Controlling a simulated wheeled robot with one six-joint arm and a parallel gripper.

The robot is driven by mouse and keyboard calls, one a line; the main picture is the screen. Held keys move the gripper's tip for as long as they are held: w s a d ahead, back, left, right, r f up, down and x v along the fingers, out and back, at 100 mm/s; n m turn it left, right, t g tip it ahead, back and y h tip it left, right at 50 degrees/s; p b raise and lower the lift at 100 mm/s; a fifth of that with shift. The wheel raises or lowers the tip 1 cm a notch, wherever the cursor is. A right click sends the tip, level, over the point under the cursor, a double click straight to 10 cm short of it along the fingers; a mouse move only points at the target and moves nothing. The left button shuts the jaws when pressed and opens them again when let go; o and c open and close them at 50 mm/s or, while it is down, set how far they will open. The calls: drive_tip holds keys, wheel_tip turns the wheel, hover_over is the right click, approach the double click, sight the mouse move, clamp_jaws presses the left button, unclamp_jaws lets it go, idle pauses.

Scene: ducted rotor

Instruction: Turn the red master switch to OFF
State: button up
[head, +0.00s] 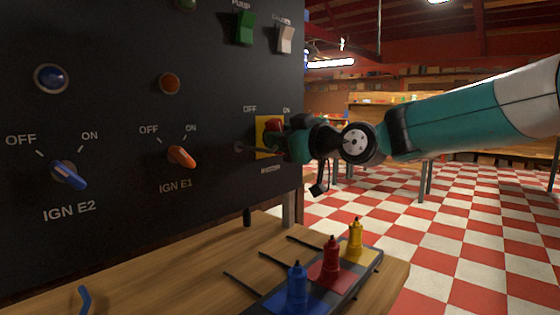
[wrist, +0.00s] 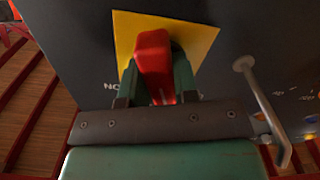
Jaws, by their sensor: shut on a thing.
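The red master switch (head: 273,124) sits on a yellow plate (head: 262,142) at the right end of the dark panel, with OFF above left and ON above right. My gripper (head: 281,141) is at the switch and covers part of it in the head view. In the wrist view, the red handle (wrist: 154,65) stands between my two fingers, and my gripper (wrist: 156,82) is shut on it. The yellow plate (wrist: 202,38) shows behind. An upside-down ON label is to the left there. The handle's exact angle is hard to tell.
A grey rod with a round end (wrist: 246,64) stands close beside my gripper. The IGN E1 orange knob (head: 181,156) and IGN E2 blue knob (head: 69,175) are left on the panel. Below, a wooden bench (head: 190,275) holds a tray with blue, red and yellow bottles.

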drive_tip(key=n+b, duration=0.4)
drive_tip(key=b, duration=0.1)
drive_tip(key=shift+f+n, duration=0.1)
drive_tip(key=shift+n, duration=0.3)
idle(0.4)
drive_tip(key=o, duration=0.9)
drive_tip(key=b+v, duration=0.1)
drive_tip(key=v, duration=1.6)
drive_tip(key=shift+s+d, duration=0.15)
